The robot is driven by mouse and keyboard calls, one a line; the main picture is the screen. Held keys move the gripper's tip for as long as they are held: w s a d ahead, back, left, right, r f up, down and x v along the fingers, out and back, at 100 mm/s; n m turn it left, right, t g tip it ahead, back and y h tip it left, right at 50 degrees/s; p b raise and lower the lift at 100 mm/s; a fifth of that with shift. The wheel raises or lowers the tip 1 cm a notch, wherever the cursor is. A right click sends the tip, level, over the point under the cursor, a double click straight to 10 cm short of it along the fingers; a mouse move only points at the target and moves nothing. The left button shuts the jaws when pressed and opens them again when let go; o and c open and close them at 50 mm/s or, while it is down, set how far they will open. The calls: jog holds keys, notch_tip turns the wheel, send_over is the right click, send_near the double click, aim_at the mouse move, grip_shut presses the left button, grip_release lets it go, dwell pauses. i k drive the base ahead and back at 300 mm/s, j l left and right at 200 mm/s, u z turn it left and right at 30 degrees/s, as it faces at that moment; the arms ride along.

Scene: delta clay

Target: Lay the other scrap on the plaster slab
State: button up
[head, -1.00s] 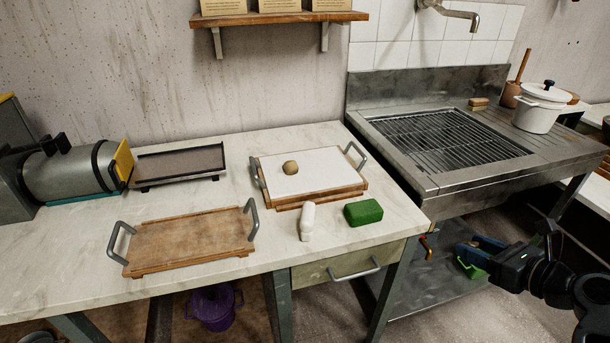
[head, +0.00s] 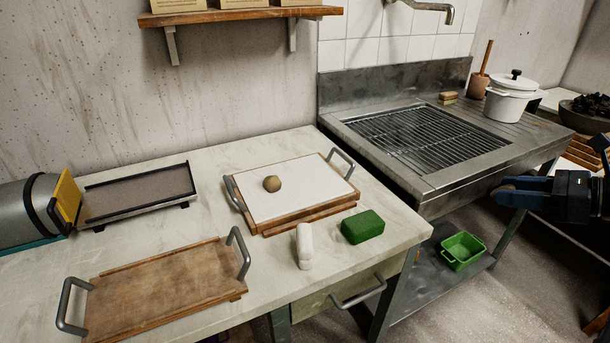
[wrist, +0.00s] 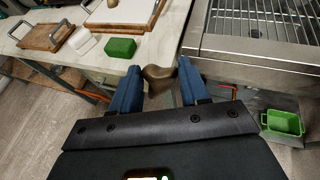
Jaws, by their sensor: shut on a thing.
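The white plaster slab (head: 312,187) lies on a wooden board with grey handles on the worktop. One round tan clay scrap (head: 272,183) rests on its upper left part. My gripper (head: 505,190) is at the right in the head view, out in front of the metal sink unit and well apart from the slab. In the wrist view my gripper (wrist: 158,88) has its blue fingers shut on a brown clay scrap (wrist: 158,76). In the head view the held scrap cannot be made out. The slab shows partly at the top of the wrist view (wrist: 122,10).
A green block (head: 362,227) and a white bottle (head: 304,246) stand before the slab. A wooden tray (head: 165,290) lies front left. The steel grill unit (head: 425,140) is right of the table, with a green basket (head: 462,250) on its lower shelf.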

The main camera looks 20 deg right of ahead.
aim_at(308, 177)
jog(key=i+j, duration=0.35)
jog(key=i, duration=0.15)
jog(key=i+j, duration=0.3)
jog(key=i, duration=0.2)
